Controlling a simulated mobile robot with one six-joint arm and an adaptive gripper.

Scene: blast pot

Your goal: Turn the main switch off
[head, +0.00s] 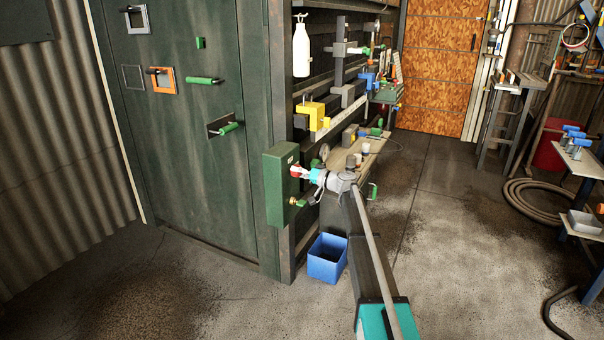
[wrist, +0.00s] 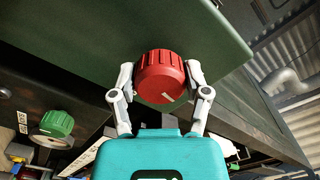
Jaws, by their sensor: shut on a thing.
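The main switch is a red ribbed knob (wrist: 162,76) on the face of a dark green box. In the wrist view a white mark shows near its lower edge. My gripper (wrist: 161,80) has one white finger on each side of the knob and is shut on it. In the head view the knob (head: 295,171) shows small on the right face of the green box (head: 282,187), with my gripper (head: 302,172) reaching it from the right. The gripper hides part of the knob there.
A green knob (wrist: 57,124) sits left of the red one in the wrist view. A blue bin (head: 327,258) stands on the floor below the box. A bench (head: 355,155) with fittings lies behind my arm.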

